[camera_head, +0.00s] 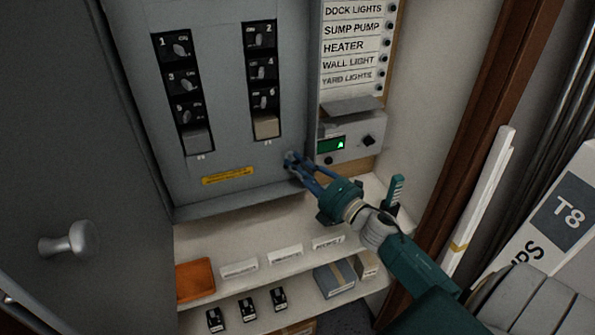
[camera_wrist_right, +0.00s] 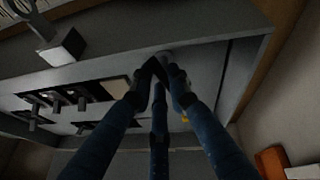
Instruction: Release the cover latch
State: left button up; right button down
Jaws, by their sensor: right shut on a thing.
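The grey breaker panel (camera_head: 218,105) stands upright with two columns of black numbered breakers. My right gripper (camera_head: 291,160) has its blue fingers at the lower right of the panel face. In the right wrist view its fingers (camera_wrist_right: 164,72) close together on a small grey piece at the panel's edge, the cover latch (camera_wrist_right: 164,58). The fingers mostly hide the latch, so I cannot tell which way it is turned. My left gripper is in neither view.
A label board (camera_head: 350,45) and a small device with a green display (camera_head: 332,145) are right of the panel. Below, a shelf holds an orange tray (camera_head: 195,280), labels, small boxes (camera_head: 334,278) and several black breakers. A grey door (camera_head: 70,180) with a round knob stands at left.

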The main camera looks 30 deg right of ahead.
jog(key=shift+d+f+m+t+b, duration=0.1)
jog(key=shift+m+t+b, duration=0.4)
jog(key=shift+m+b, duration=0.75)
jog(key=shift+m, duration=0.35)
jog(key=shift+p, duration=0.3)
jog(key=c, duration=1.6)
grip_release()
jog(key=shift+c, duration=0.2)
jog(key=shift+s, duration=0.1)
jog(key=shift+s+f, duration=0.1)
jog(key=shift+s, duration=0.25)
jog(key=v, duration=1.1)
jog(key=shift+h, duration=0.4)
